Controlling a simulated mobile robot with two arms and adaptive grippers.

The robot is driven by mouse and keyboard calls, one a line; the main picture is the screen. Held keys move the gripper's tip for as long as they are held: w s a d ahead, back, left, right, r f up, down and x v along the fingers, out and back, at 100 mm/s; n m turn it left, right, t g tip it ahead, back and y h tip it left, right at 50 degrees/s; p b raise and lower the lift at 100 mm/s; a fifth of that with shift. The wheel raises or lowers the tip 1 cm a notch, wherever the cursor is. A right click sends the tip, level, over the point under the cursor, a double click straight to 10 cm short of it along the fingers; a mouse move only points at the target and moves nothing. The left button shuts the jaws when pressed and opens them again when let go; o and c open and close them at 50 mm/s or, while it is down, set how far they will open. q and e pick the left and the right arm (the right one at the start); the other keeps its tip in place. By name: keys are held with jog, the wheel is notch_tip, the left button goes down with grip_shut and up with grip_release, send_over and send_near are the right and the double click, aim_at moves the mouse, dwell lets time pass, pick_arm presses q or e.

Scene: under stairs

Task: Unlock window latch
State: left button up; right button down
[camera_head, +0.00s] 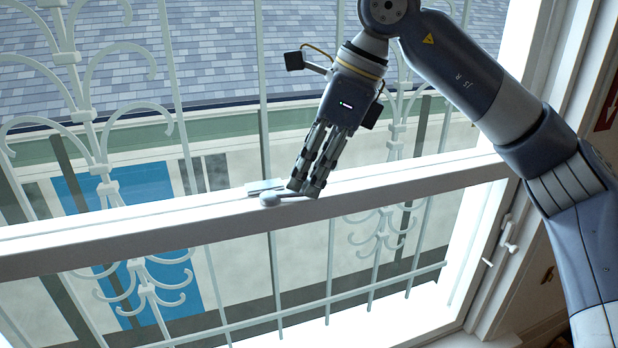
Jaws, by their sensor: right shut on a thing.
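The window latch (270,200) is a small light-grey piece with a rounded pivot and a short lever. It sits on top of the white horizontal window rail (130,232), near the middle of the picture. My right gripper (306,189) comes down from above, and its fingertips are shut on the latch's lever, just right of the pivot. The fingers hide part of the lever. A small flat pale plate (264,186) lies just behind the pivot on the rail. My left gripper is not in view.
White ornamental bars (100,165) stand behind the glass, with a shingled roof (220,45) outside. The white window frame (490,240) rises at the right, with a small handle (508,238) on it. The rail left of the latch is clear.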

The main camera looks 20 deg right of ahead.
aim_at(305, 184)
jog(key=s+m+b, duration=0.1)
jog(key=m+t+b, duration=0.1)
jog(key=m+b, duration=0.1)
jog(key=shift+s+a+f+m+h, duration=0.1)
jog(key=shift+s+a+m+h, duration=0.2)
jog(key=shift+s+a, duration=0.1)
jog(key=m+b, duration=0.1)
jog(key=s+a+m+t+b, duration=0.1)
jog(key=shift+m+h, duration=0.3)
jog(key=shift+h, duration=0.1)
jog(key=shift+s+a+r+m+t+h+b, duration=0.1)
jog(key=shift+s+a+m+h+b, duration=0.45)
jog(key=shift+m, duration=1.05)
jog(key=shift+s+a+r+m+t+h+b, duration=0.1)
jog(key=shift+a+m+h+b, duration=0.15)
jog(key=shift+a+m+h, duration=0.95)
jog(key=shift+s+a+m+t+h+b, duration=0.1)
jog(key=shift+s+a+m+b, duration=0.25)
jog(key=shift+m, duration=1.65)
jog(key=shift+w+a, duration=0.1)
jog(key=c, duration=1.5)
grip_release()
